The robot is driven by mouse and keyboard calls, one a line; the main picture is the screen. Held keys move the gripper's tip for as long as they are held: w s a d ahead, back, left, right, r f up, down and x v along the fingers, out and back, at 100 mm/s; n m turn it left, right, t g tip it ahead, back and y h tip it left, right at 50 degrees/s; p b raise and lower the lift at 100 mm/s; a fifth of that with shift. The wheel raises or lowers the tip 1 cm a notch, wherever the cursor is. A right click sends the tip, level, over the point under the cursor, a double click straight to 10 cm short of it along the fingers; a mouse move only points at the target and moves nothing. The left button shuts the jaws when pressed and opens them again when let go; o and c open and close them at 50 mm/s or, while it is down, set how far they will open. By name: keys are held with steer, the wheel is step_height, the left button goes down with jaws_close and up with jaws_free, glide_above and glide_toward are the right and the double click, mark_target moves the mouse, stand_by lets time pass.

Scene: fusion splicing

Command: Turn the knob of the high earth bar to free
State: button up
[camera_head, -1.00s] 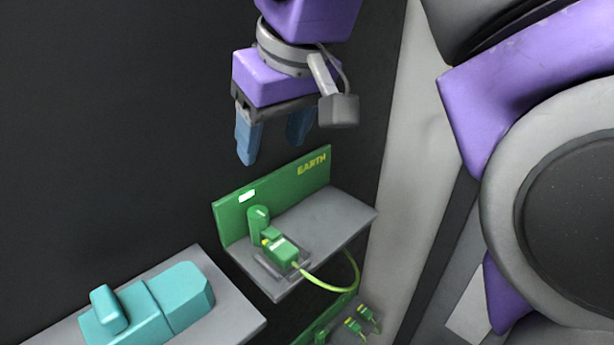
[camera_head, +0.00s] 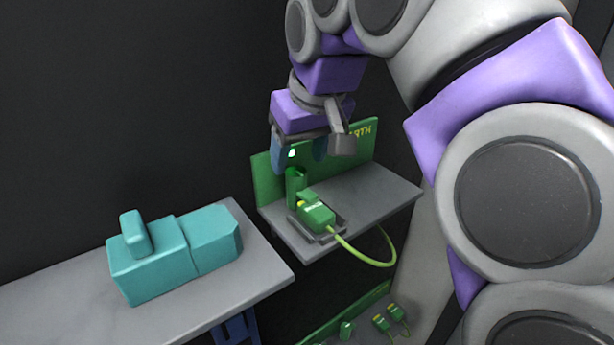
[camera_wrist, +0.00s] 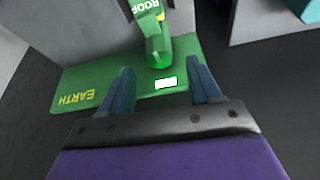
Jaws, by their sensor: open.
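The high earth bar is a green back panel (camera_head: 268,180) marked EARTH above a grey shelf (camera_head: 375,195). Its knob (camera_head: 295,187) is a short green upright cylinder near the panel's left end. A green plug (camera_head: 317,214) with a yellow-green cable sits just in front of the knob. My gripper (camera_head: 299,161) is open and empty, pointing down above the knob and close to the panel. In the wrist view the knob (camera_wrist: 160,52) shows beyond and between the two blue fingertips (camera_wrist: 162,75), apart from them. The knob's setting cannot be read.
A teal device (camera_head: 175,255) stands on a grey shelf (camera_head: 255,270) to the left. A lower green bar (camera_head: 345,315) with small green plugs (camera_head: 382,324) lies below. A white lit patch (camera_wrist: 166,83) shows on the panel. The dark wall is close behind.

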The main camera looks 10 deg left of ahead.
mark_target(296, 171)
steer(key=shift+b+x, duration=0.55)
steer(key=shift+x, duration=1.15)
steer(key=shift+d, duration=0.1)
steer(key=shift+c, duration=0.3)
steer(key=c, duration=1)
steer(key=shift+w+r+n+p, duration=0.1)
steer(key=shift+r+n+p, duration=0.1)
steer(key=shift+n+p, duration=0.65)
steer(key=shift+f+n+g+y+p, duration=0.2)
steer(key=shift+n+g+y+p, duration=0.4)
steer(key=shift+n+p, duration=0.85)
